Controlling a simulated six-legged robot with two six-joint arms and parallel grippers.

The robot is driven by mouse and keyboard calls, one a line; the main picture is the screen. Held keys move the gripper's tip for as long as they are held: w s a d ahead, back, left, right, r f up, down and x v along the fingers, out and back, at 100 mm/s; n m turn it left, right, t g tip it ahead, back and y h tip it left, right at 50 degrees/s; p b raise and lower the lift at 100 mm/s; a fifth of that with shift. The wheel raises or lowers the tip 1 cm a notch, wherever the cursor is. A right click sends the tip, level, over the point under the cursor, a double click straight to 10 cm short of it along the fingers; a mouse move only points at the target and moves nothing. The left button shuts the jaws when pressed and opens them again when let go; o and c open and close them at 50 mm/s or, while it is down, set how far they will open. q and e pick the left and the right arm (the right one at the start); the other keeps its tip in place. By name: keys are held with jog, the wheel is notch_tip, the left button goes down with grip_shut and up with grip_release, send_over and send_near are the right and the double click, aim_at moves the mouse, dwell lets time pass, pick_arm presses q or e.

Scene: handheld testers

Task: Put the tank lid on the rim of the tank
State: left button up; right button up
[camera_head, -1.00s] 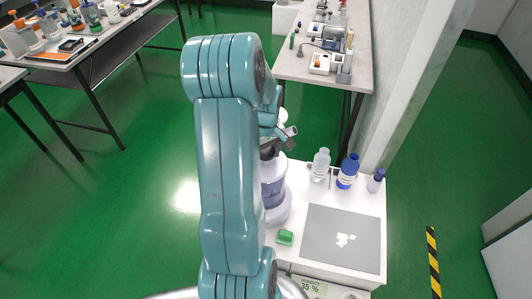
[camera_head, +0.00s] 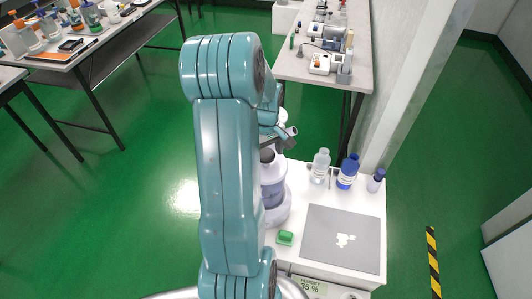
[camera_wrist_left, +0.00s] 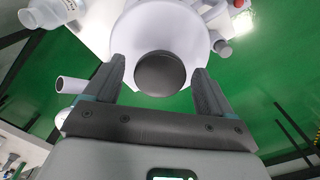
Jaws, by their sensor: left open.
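The tank (camera_head: 273,195) is a pale purple-white jug with a narrow neck. It stands on the left side of the white table, partly hidden behind my arm. A dark grey round disc, seemingly the tank lid (camera_wrist_left: 160,74), covers the end of the neck in the left wrist view; it also shows as a dark top in the head view (camera_head: 267,155). I cannot tell whether it sits fully flat. My left gripper (camera_head: 286,144) is just above and beside the neck. In the left wrist view its fingers (camera_wrist_left: 160,66) are open on either side of the disc, apart from it.
A clear bottle (camera_head: 320,166), a blue bottle (camera_head: 347,172) and a small dark-blue bottle (camera_head: 376,180) stand along the table's back. A grey mat (camera_head: 340,256) with white pieces lies at the right front. A green block (camera_head: 285,237) is near the tank.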

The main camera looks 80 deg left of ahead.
aim_at(266, 155)
pick_arm(q)
notch_tip(266, 155, up, 12)
jog(key=f, duration=0.1)
jog(key=w+d+f+m+t+h, duration=0.1)
jog(key=w+d+f+m, duration=0.4)
jog(key=w+d+f, duration=0.5)
jog(key=w+d+f+m+h, duration=0.2)
jog(key=w+d+f+m, duration=0.45)
jog(key=d+f, duration=0.5)
jog(key=s+d+f+m, duration=0.2)
jog(key=d, duration=0.5)
jog(key=s+d+f+m, duration=0.2)
jog(key=d+m, duration=0.1)
jog(key=d, duration=0.4)
jog(key=s+d+f+m+h+p, duration=0.1)
jog(key=s+d+f+m, duration=0.1)
jog(key=d, duration=0.6)
jog(key=shift+f+m+g, duration=0.3)
jog(key=shift+f+m, duration=0.25)
jog(key=shift+f, duration=0.05)
jog(key=c, duration=0.7)
jog(key=shift+d, duration=0.1)
jog(key=shift+c, duration=0.4)
